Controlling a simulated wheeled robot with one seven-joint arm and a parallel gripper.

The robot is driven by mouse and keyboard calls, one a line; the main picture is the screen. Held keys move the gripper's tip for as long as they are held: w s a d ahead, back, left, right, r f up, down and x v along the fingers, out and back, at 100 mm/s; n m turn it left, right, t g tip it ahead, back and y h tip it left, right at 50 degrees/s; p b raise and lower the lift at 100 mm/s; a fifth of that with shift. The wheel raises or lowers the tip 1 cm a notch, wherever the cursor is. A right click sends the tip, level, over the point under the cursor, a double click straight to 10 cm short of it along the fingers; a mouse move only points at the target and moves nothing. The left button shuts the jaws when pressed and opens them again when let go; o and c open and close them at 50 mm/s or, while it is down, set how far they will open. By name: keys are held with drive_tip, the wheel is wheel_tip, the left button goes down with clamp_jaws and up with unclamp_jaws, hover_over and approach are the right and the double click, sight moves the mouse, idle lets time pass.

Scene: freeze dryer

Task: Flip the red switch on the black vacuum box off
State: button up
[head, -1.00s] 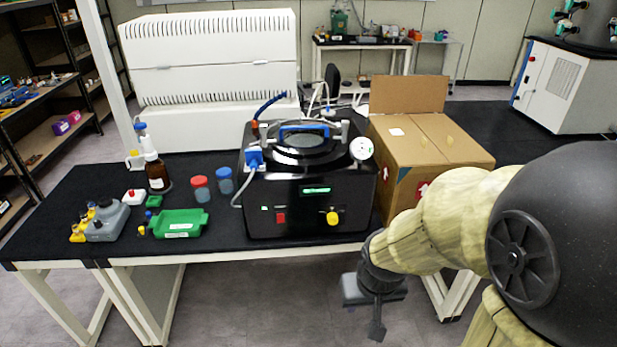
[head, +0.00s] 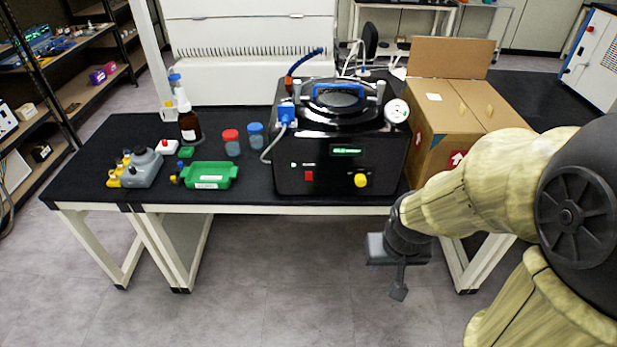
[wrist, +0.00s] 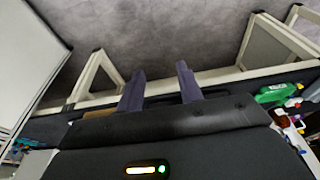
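The black vacuum box (head: 340,181) stands upright on the black-topped table, with a green-lit display (head: 346,151) on its front. The small red switch (head: 309,175) is low on the front face, left of the yellow knob (head: 360,180); its on or off position is too small to tell. My gripper (head: 391,272) is in front of the table, below the tabletop edge and right of the switch, apart from the box. In the wrist view my gripper (wrist: 160,88) has two separated fingers with nothing between them. The lit display (wrist: 147,170) shows there; I cannot make out the switch.
A cardboard box (head: 455,125) stands right of the vacuum box. A green tray (head: 209,176), grey container (head: 142,167), brown bottle (head: 189,124) and red-lidded jar (head: 231,142) stand to its left. The floor (head: 290,270) before the table is clear.

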drive_tip(key=shift+w+a+f, duration=0.1)
drive_tip(key=shift+w+f, duration=0.05)
drive_tip(key=shift+w, duration=0.1)
drive_tip(key=c, duration=0.7)
drive_tip(key=w+a+f+n+t+b, duration=0.1)
drive_tip(key=w+f, duration=0.1)
drive_tip(key=w, duration=0.2)
drive_tip(key=w+a+f+n+t+b, duration=0.1)
drive_tip(key=w+f, duration=0.2)
drive_tip(key=w, duration=0.1)
drive_tip(key=w+a+f+n+t+b, duration=0.1)
drive_tip(key=w+f, duration=0.1)
drive_tip(key=w, duration=0.2)
drive_tip(key=shift+a+f+t+b, duration=0.15)
drive_tip(key=shift+a+t+b, duration=0.05)
drive_tip(key=shift+t+b, duration=0.2)
clamp_jaws()
drive_tip(key=w+a+f+n+t+h+b, duration=0.1)
drive_tip(key=w+a+f+n+t+b, duration=0.3)
drive_tip(key=w, duration=0.3)
drive_tip(key=w+a+f+n+t+h+b, duration=0.1)
drive_tip(key=w+a+f+n+t+b, duration=0.15)
drive_tip(key=w+f+n+t, duration=0.35)
drive_tip(key=a+n+t+y+b, duration=0.1)
drive_tip(key=a+n+t+y, duration=0.1)
drive_tip(key=a+n, duration=0.3)
drive_tip(key=shift+w+a+t, duration=0.4)
drive_tip(key=shift+a+t, duration=0.1)
drive_tip(key=shift+a, duration=0.1)
